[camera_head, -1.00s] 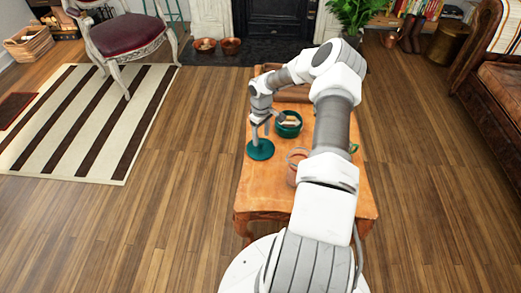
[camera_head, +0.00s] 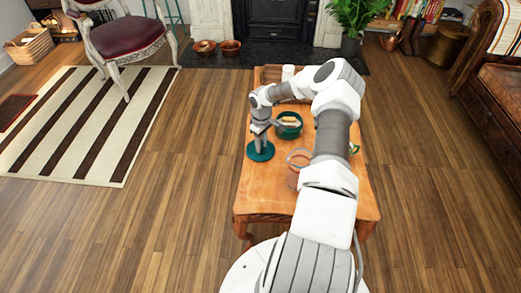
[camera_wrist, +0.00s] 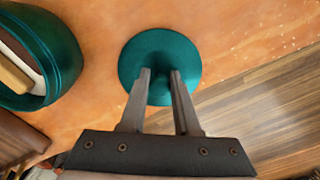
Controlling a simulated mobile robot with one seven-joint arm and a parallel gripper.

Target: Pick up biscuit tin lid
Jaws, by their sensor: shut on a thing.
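The biscuit tin lid (camera_head: 252,154) is a flat teal disc at the left edge of the wooden table. It also shows in the wrist view (camera_wrist: 152,44), top centre. My gripper (camera_head: 262,144) is over the lid, its fingers pointing down. In the wrist view its two fingers (camera_wrist: 160,80) reach the lid's middle with a narrow gap between them. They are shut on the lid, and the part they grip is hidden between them. The lid looks level and on or very near the table. The open teal tin (camera_head: 290,134), holding biscuits, stands behind and right of it.
The orange-brown table (camera_head: 262,195) has bare room at its front left. A clear glass jar (camera_head: 299,158) stands right of the lid, close to my arm. A green handle (camera_head: 354,149) shows past my arm. A white cylinder (camera_head: 288,71) is at the back.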

